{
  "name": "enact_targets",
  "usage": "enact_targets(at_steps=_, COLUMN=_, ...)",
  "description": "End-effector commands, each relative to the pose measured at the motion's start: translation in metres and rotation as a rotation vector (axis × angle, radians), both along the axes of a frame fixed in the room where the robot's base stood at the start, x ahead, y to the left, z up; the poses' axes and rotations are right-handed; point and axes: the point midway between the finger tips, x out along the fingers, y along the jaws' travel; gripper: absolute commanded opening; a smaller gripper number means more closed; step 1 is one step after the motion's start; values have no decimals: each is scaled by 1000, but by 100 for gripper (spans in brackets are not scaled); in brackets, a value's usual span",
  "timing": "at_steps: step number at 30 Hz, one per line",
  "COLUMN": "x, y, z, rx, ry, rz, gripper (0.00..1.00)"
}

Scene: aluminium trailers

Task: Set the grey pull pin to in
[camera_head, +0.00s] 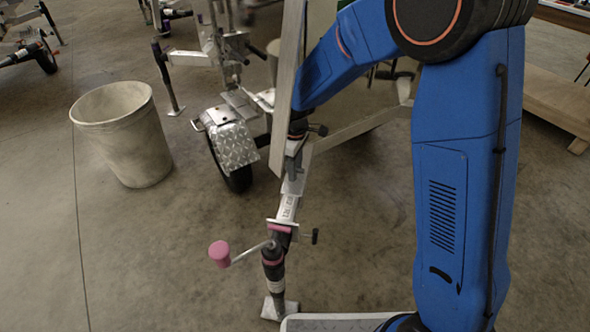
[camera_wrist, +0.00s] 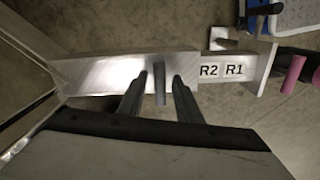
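The grey pull pin (camera_wrist: 159,83) shows in the wrist view as a short grey bar standing across the metal beam (camera_wrist: 100,76), to the left of the labels R2 and R1. My gripper (camera_wrist: 159,84) is open, with one finger on each side of the pin and a visible gap on both sides. How deep the fingertips sit relative to the pin is hard to tell. In the head view, my gripper (camera_head: 293,165) is over the trailer's beam (camera_head: 287,207), just above the labels; I cannot make out the pin there.
A jack with a pink-knobbed crank (camera_head: 219,252) stands at the beam's near end, beside a black-tipped handle (camera_head: 315,236). A wheel with a metal fender (camera_head: 233,146) is left of my gripper. A pale bin (camera_head: 125,135) stands farther left. The floor at lower left is clear.

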Motion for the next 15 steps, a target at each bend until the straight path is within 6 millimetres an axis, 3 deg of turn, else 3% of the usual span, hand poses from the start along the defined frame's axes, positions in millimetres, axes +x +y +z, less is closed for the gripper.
enact_targets(at_steps=5, x=1, y=0, z=22, rx=2, ry=-4, rz=0, gripper=32)
enact_targets(at_steps=15, x=1, y=0, z=90, rx=3, ry=-4, rz=0, gripper=32)
